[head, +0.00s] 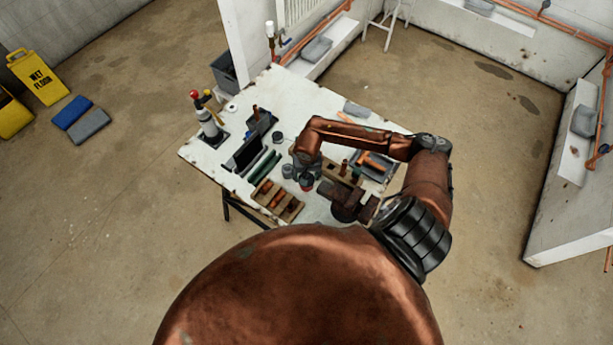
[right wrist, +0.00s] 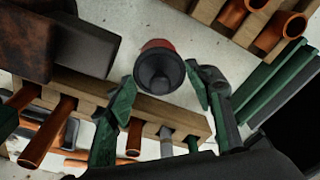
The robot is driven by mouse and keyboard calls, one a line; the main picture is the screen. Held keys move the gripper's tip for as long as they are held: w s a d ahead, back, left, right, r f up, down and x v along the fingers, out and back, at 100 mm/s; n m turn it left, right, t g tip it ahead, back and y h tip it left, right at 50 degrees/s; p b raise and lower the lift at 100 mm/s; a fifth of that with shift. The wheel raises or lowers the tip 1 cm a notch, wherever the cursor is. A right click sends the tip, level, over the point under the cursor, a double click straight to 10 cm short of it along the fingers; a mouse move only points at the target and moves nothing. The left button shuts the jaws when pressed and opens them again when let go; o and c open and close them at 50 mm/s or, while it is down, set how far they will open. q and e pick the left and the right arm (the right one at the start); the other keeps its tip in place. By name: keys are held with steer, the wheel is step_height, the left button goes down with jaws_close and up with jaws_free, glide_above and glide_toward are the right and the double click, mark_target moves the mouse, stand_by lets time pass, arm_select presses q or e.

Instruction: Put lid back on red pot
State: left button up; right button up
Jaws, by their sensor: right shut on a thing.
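My right gripper (right wrist: 161,80) has its green-padded fingertips on either side of a dark grey lid (right wrist: 158,74), which it holds by shutting on it. The red pot (right wrist: 157,44) shows as a red rim past the lid's upper edge in the right wrist view; the lid hides the rest. I cannot tell whether lid and pot touch. In the head view the red pot (head: 307,185) is a small red patch on the table, just below my right gripper (head: 306,172), whose fingers are too small to make out. My left gripper is in neither view.
A vise (head: 348,207) stands right of the pot. A wooden rack with copper pipes (head: 277,201) lies to the left, near green lengths (head: 265,166). Another wooden rack (right wrist: 150,119) is close below the fingers. Grey cans (head: 288,171) stand beside the gripper.

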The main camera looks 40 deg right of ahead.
steer(key=o, duration=0.9)
steer(key=shift+o, duration=0.8)
steer(key=o, duration=0.4)
steer(key=shift+c, duration=0.2)
steer(key=shift+r, duration=0.2)
steer(key=shift+r+p, duration=1.45)
steer(key=shift+r, duration=1.9)
steer(key=shift+c, duration=0.4)
